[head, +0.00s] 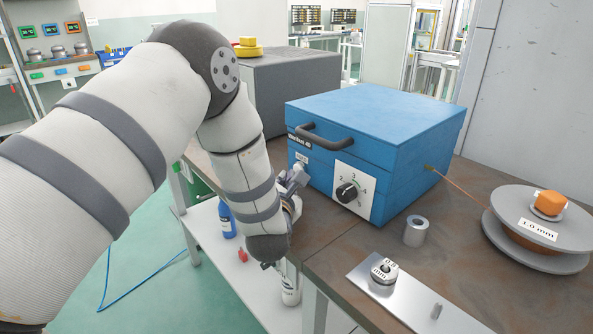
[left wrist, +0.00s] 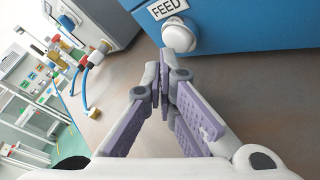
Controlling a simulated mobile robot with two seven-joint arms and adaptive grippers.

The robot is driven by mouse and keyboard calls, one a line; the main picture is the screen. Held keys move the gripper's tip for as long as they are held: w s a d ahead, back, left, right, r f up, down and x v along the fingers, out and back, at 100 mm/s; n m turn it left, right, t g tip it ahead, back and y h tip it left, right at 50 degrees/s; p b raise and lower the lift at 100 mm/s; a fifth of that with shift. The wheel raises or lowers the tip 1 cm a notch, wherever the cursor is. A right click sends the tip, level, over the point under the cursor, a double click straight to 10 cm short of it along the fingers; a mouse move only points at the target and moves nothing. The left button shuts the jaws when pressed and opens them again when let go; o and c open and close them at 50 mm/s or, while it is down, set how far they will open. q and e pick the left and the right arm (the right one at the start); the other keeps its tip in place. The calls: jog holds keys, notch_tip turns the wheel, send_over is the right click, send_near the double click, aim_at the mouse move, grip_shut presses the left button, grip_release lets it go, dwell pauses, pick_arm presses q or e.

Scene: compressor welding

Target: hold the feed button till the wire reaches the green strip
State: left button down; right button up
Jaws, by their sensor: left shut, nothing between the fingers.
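The blue wire feeder box (head: 375,125) stands on the brown table, with a dial on its front panel. In the left wrist view its white round feed button (left wrist: 178,38) sits below the FEED label (left wrist: 168,8). My left gripper (left wrist: 164,85) is shut and empty, its fingertips close to the button; I cannot tell whether they touch it. In the head view the left gripper (head: 293,182) is at the box's front left, partly hidden by my arm. Copper wire (head: 458,184) runs between the spool (head: 535,225) and the box's right side. I cannot make out the green strip. My right gripper is out of view.
A metal plate (head: 415,300) with a 0.8 roller (head: 383,272) and a small pin lies at the table's front. A grey ring (head: 416,231) stands behind it. A grey box (head: 295,85) is behind the arm. Hoses and fittings (left wrist: 88,65) show in the left wrist view.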

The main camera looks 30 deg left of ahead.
pick_arm(q)
jog(key=shift+w+d, duration=0.25)
jog(key=shift+w, duration=0.3)
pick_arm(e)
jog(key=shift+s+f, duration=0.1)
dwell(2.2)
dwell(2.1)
pick_arm(q)
jog(key=shift+s+a+r+p, duration=0.15)
jog(key=shift+s+a+p, duration=0.15)
jog(key=shift+s, duration=0.5)
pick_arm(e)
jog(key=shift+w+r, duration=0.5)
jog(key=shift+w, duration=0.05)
pick_arm(q)
jog(key=shift+a+f, duration=0.1)
jog(key=shift+f, duration=0.1)
jog(key=shift+s+a, duration=0.3)
jog(key=shift+s, duration=0.5)
jog(key=shift+s+a, duration=0.35)
jog(key=shift+s, duration=0.4)
jog(key=shift+s+a, duration=0.3)
jog(key=shift+s, duration=0.5)
jog(key=shift+f, duration=0.1)
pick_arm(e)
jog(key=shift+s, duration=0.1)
